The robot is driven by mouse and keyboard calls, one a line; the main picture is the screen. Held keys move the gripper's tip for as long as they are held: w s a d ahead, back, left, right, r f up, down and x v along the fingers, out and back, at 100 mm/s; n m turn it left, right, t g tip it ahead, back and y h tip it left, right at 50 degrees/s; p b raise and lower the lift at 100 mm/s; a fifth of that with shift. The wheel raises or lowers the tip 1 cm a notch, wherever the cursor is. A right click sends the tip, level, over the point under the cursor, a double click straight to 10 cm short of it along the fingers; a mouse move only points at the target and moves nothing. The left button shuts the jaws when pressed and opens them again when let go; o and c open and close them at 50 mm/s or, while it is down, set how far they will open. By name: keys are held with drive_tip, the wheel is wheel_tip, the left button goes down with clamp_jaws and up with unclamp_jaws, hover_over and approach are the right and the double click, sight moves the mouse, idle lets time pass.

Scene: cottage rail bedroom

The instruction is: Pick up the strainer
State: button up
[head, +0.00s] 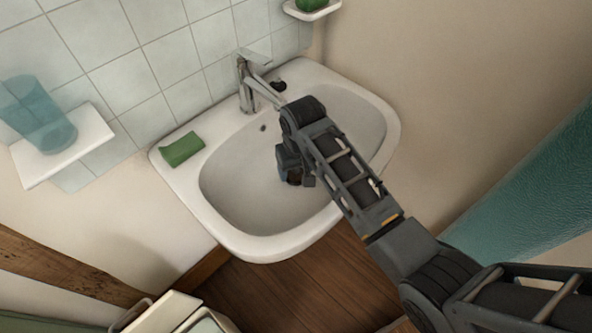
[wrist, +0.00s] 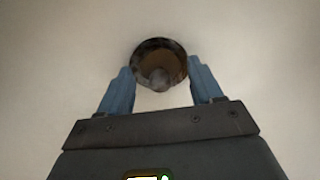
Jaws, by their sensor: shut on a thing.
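The strainer (wrist: 160,57) is a small round dark metal piece with a brownish inside and a grey knob in its middle. It shows in the wrist view between the two blue fingers of my gripper (wrist: 159,76), which are shut on it from both sides. In the head view my gripper (head: 293,178) points down into the basin of the white sink (head: 235,190). There the strainer is mostly hidden by my gripper. I cannot tell whether the strainer touches the bottom of the basin.
A chrome faucet (head: 246,84) stands at the back rim of the sink, close to my arm. A shelf (head: 88,134) with a teal cup (head: 45,120) is on the left wall. The basin's left side is free.

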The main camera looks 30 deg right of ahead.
drive_tip(key=shift+r, duration=0.15)
drive_tip(key=shift+r, duration=0.3)
drive_tip(key=s, duration=0.1)
drive_tip(key=s+d, duration=0.1)
drive_tip(key=s+r, duration=0.1)
drive_tip(key=shift+s+d+r, duration=0.1)
drive_tip(key=shift+s+d, duration=0.1)
drive_tip(key=shift+s, duration=0.2)
wheel_tip(320, 180, up, 16)
drive_tip(key=p, duration=0.2)
drive_tip(key=shift+p, duration=0.4)
